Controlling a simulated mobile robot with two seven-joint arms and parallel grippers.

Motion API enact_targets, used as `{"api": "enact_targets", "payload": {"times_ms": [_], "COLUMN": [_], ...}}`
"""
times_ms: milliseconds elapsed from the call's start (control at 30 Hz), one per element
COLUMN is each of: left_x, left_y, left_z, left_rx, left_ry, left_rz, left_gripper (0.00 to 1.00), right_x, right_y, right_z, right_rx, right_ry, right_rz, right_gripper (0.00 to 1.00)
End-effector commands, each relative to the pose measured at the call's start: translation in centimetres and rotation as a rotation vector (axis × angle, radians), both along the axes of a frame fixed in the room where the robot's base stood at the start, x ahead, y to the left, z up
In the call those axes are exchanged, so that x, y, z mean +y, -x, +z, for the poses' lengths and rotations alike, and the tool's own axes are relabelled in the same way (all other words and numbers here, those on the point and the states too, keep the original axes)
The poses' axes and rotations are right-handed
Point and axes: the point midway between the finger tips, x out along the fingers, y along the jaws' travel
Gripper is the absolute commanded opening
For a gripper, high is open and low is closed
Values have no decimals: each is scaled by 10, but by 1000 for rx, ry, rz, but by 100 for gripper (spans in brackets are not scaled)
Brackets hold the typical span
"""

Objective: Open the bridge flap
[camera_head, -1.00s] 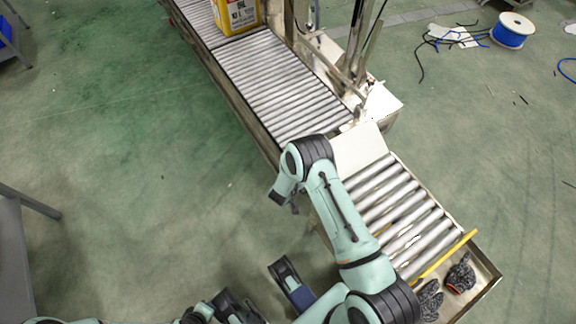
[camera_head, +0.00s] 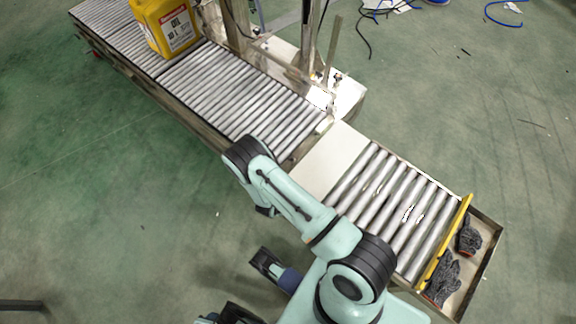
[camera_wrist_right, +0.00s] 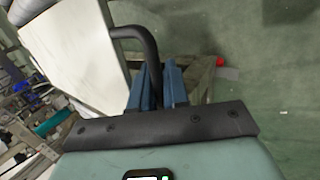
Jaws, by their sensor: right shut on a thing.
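The bridge flap (camera_head: 330,158) is a plain pale plate between the two roller conveyor sections, and it looks about level with them. In the right wrist view the pale flap panel (camera_wrist_right: 78,50) fills the upper left, with a dark bent handle (camera_wrist_right: 138,36) at its edge. My right gripper (camera_wrist_right: 156,84) has its blue fingers shut on the handle's end. In the head view my right arm hides this gripper and the handle. A black and blue part, likely my left gripper (camera_head: 275,268), shows low in the head view; its fingers are unclear.
The long roller conveyor (camera_head: 235,90) carries a yellow jug (camera_head: 168,26). The short conveyor (camera_head: 395,205) ends at a yellow bar (camera_head: 445,243) and a tray (camera_head: 484,268) with dark gloves (camera_head: 442,280). A metal frame (camera_head: 306,45) stands behind. Green floor is clear at left.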

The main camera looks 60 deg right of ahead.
Motion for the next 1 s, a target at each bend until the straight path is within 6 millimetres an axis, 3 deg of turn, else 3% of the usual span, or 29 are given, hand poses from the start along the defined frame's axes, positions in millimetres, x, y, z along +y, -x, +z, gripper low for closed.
{"api": "enact_targets", "payload": {"times_ms": [267, 300, 333, 667, 833, 1000], "left_x": [0, 0, 0, 0, -4, -11], "left_y": [0, 0, 0, 0, 8, 22], "left_z": [0, 0, 0, 1, 9, 21], "left_rx": [-1, -1, -1, 1, 20, 59], "left_ry": [0, 0, 0, 0, 10, 29], "left_rz": [0, 0, 0, 0, -9, -26], "left_gripper": [43, 43, 43, 43, 43, 43], "right_x": [0, 0, 0, 2, 14, 35], "right_y": [2, 2, 2, 1, -3, -8], "right_z": [-1, -1, -1, 2, 22, 56], "right_rx": [5, 5, 6, 2, 0, -1], "right_ry": [-2, -2, -2, -1, -1, -3], "right_rz": [0, 0, 0, 0, 2, 3], "right_gripper": [0, 18, 21, 21, 21, 21]}}
